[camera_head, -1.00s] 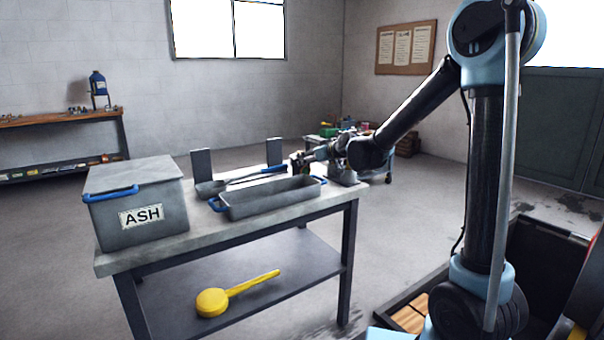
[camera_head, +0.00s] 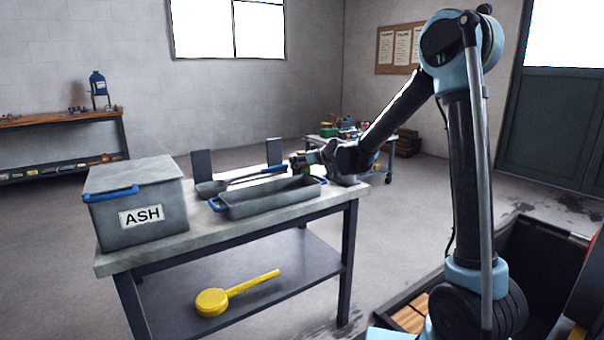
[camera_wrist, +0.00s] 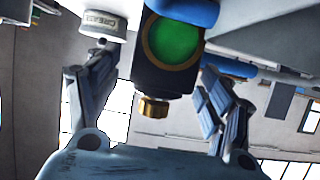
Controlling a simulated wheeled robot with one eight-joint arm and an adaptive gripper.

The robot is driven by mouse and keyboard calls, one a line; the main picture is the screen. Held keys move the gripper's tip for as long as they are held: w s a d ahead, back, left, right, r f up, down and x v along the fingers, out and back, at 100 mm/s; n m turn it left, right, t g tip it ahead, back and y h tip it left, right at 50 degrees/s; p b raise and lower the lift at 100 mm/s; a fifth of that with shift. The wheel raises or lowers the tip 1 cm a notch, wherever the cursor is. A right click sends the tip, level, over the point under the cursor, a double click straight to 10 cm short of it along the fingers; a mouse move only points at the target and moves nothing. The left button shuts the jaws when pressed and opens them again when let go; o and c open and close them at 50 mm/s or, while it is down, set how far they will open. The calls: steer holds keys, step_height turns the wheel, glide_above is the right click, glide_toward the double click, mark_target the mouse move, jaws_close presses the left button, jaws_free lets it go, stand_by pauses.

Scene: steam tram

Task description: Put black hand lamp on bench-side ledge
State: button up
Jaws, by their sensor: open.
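A black hand lamp (camera_wrist: 165,78) with a round green lens and a brass knob shows in the wrist view, between the two spread fingers of my gripper (camera_wrist: 155,88). Gaps show between the lamp and both fingers. In the head view my gripper (camera_head: 307,160) is low over the far right end of the grey table (camera_head: 240,228), beside the grey tray. The lamp is small and largely hidden there. I cannot tell for certain which surface is the bench-side ledge.
The grey tray (camera_head: 268,203) with blue handles, a long ladle (camera_head: 211,188) and an ASH box (camera_head: 137,220) stand on the table. A yellow ladle (camera_head: 212,302) lies on the lower shelf. A grease tin (camera_wrist: 101,24) is close to the left finger in the wrist view.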

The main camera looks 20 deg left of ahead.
steer(key=c, duration=1.7)
steer(key=shift+r, duration=0.1)
